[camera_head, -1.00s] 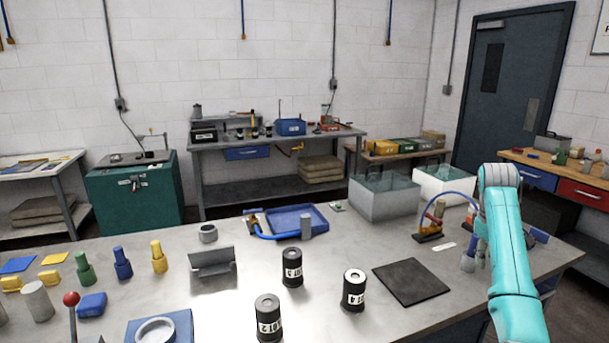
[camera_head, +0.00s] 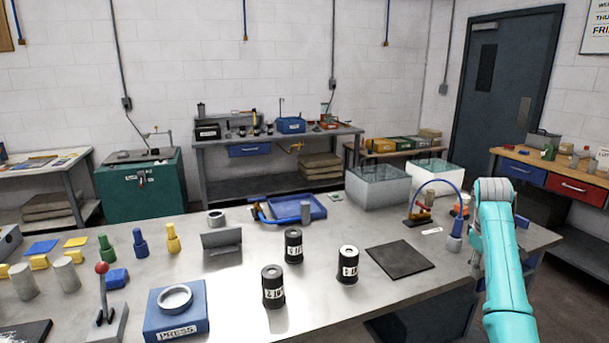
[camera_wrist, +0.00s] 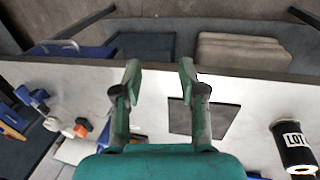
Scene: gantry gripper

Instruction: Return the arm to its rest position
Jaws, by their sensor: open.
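My teal arm (camera_head: 503,260) rises at the right side of the head view, over the right end of the grey table. My gripper (camera_wrist: 160,80) shows in the wrist view with its two green fingers apart and nothing between them. It is above the table, near the dark square mat (camera_wrist: 203,118). The same mat (camera_head: 399,258) lies flat in the head view, left of my arm. The fingertips are hidden in the head view.
Three black labelled cylinders (camera_head: 293,246) stand mid-table. A blue press block (camera_head: 176,312) and a red-knobbed lever (camera_head: 103,285) are at front left. A hooped fixture (camera_head: 420,213) and clear-topped bins (camera_head: 378,186) stand near my arm.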

